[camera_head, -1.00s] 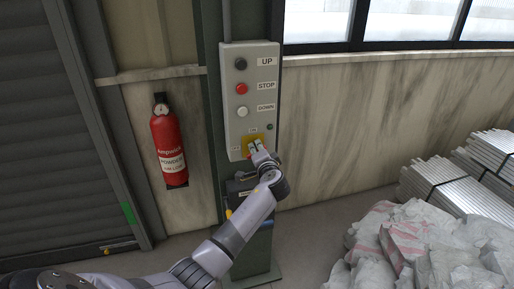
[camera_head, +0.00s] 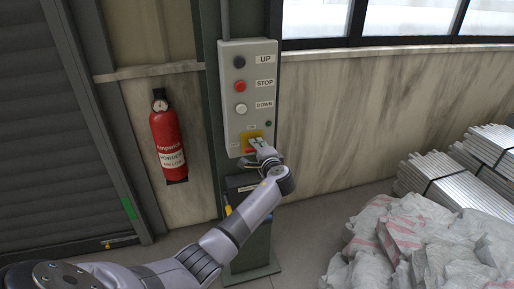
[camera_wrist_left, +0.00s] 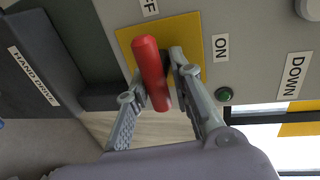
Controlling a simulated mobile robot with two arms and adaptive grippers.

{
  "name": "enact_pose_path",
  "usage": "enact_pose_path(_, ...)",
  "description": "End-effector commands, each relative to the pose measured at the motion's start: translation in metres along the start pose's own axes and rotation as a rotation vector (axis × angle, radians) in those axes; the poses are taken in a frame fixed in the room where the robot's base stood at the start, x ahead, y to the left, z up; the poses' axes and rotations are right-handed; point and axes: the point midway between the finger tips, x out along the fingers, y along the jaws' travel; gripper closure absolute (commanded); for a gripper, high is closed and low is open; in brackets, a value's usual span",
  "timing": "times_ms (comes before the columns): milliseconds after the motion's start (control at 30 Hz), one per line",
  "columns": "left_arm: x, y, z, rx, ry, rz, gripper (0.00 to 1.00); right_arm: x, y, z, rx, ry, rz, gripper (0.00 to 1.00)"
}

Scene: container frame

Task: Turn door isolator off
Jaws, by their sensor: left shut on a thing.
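The grey control box (camera_head: 260,90) is on a post, with the isolator's yellow plate (camera_head: 246,138) near its bottom. In the left wrist view the isolator's red handle (camera_wrist_left: 151,70) stands on the yellow plate (camera_wrist_left: 185,30). The handle's upper end in that view points toward a partly cut-off label ending in "FF"; the ON label (camera_wrist_left: 221,47) is to its right. My left gripper (camera_head: 258,146) is shut on the red handle, one finger on each side; its fingers also show in the left wrist view (camera_wrist_left: 158,85). My right gripper is not in view.
UP, STOP and DOWN buttons sit above the isolator, with a small green button (camera_wrist_left: 224,94) nearby. A dark hand drive box (camera_wrist_left: 35,65) is below. A fire extinguisher (camera_head: 168,140) hangs left. Rubble bags (camera_head: 410,240) and metal stacks (camera_head: 450,180) occupy the right floor.

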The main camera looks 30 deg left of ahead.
Motion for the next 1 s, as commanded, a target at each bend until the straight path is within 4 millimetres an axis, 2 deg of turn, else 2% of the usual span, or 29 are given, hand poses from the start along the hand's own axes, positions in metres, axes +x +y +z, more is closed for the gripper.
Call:
enact_pose_path(33, -0.002, 0.01, -0.002, 0.004, 0.003, 0.016, 1.0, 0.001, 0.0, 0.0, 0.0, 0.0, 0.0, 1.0)
enact_pose_path(233, -0.002, 0.01, -0.001, 0.003, 0.002, 0.017, 1.0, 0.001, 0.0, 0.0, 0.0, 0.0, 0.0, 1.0)
enact_pose_path(267, -0.002, 0.011, -0.001, 0.003, 0.002, 0.017, 0.78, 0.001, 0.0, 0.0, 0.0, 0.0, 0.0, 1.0)
enact_pose_path(500, -0.002, 0.008, -0.001, 0.002, 0.001, 0.014, 0.62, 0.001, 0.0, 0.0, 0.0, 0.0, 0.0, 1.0)
enact_pose_path(833, -0.002, 0.004, 0.0, 0.0, 0.0, 0.006, 0.62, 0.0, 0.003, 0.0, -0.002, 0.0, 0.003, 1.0)
enact_pose_path(1000, -0.02, 0.004, -0.001, -0.001, 0.002, 0.006, 0.62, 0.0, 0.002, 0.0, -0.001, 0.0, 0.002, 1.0)
